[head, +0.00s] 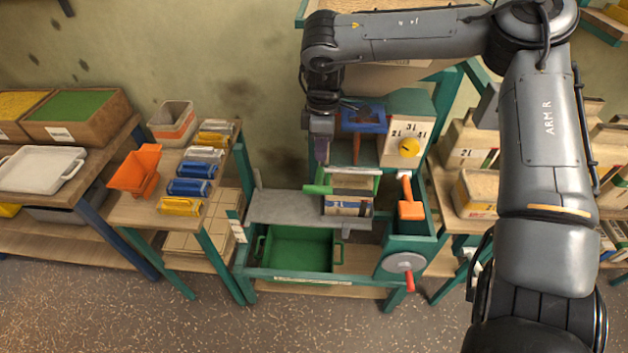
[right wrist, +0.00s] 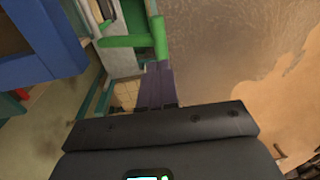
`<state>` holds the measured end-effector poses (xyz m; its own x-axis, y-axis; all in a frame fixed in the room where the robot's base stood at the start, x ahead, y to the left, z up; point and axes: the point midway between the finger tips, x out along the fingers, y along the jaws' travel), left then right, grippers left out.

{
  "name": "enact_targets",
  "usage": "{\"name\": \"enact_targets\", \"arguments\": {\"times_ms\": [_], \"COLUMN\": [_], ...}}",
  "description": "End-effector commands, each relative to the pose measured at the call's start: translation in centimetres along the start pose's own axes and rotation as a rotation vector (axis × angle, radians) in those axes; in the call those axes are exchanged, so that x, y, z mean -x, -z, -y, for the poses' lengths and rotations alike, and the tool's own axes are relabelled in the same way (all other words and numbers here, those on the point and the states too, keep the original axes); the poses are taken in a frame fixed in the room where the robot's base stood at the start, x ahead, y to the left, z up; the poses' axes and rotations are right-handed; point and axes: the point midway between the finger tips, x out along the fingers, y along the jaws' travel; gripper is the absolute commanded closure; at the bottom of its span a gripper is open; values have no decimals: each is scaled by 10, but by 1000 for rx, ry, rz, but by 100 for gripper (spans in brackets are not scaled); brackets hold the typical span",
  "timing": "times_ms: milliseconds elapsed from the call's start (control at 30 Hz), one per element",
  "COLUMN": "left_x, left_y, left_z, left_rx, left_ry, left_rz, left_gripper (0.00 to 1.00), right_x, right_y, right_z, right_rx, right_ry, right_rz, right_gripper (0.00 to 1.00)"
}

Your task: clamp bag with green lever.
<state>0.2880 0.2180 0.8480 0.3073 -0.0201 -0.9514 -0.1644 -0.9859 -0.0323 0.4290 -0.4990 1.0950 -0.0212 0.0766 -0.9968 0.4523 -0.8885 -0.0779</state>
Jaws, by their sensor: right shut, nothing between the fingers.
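The green lever (head: 318,189) sticks out to the left at the top of the clamp on the teal-framed machine, and shows in the right wrist view (right wrist: 158,38) as a green bar just past my fingertips. The bag (head: 347,208), pale with a dark band, sits under the clamp; its upper part is partly hidden. My right gripper (head: 321,158) points down above the lever, shut and empty. Its purple fingers also show in the right wrist view (right wrist: 157,84), close to the lever; I cannot tell whether they touch it. My left gripper is not in view.
An orange lever (head: 410,207) stands right of the bag, and a blue hopper (head: 362,116) and yellow dial (head: 408,147) are above. A grey shelf (head: 288,207) and a green tray (head: 300,249) lie left and below. A handwheel (head: 403,263) is at the front right.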

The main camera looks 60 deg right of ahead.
Motion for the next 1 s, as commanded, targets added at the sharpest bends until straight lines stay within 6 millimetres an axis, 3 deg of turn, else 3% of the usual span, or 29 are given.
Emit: {"name": "enact_targets", "arguments": {"times_ms": [167, 700, 1000], "left_x": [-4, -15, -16], "left_y": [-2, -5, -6], "left_z": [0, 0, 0], "left_rx": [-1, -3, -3], "left_ry": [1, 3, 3], "left_rz": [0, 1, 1], "left_gripper": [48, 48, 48], "right_x": [-8, -83, -95], "right_y": [-2, -2, -2], "right_z": [-1, -1, -1], "right_rx": [-27, -24, -24], "right_ry": [-3, -3, -4], "right_rz": [17, 15, 13], "right_gripper": [100, 100, 100]}}
